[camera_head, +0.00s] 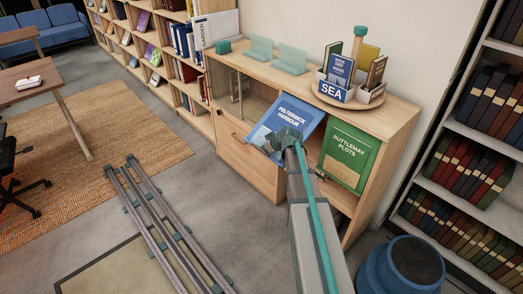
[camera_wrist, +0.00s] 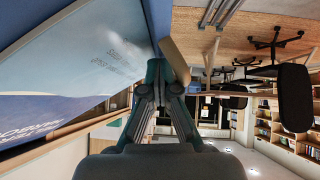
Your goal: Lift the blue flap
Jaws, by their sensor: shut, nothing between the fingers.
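The blue flap (camera_head: 292,112), with white lettering, is on the front of the low wooden cabinet. It sits at a slant, tilted unlike the green flap beside it. My gripper (camera_head: 284,138) is shut and empty, in front of the flap's lower part, hiding some of it. In the wrist view the flap's printed face (camera_wrist: 85,65) fills the upper left. The gripper's fingertips (camera_wrist: 163,72) are together close to the flap's blue edge. I cannot tell whether they touch it.
The green flap (camera_head: 348,156) is just right of my arm. The cabinet top (camera_head: 255,64) holds bookends and a round tray (camera_head: 318,94) of books. A blue bin (camera_head: 400,268) stands at the lower right, near a bookcase (camera_head: 470,150). Open floor (camera_head: 215,200) lies left.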

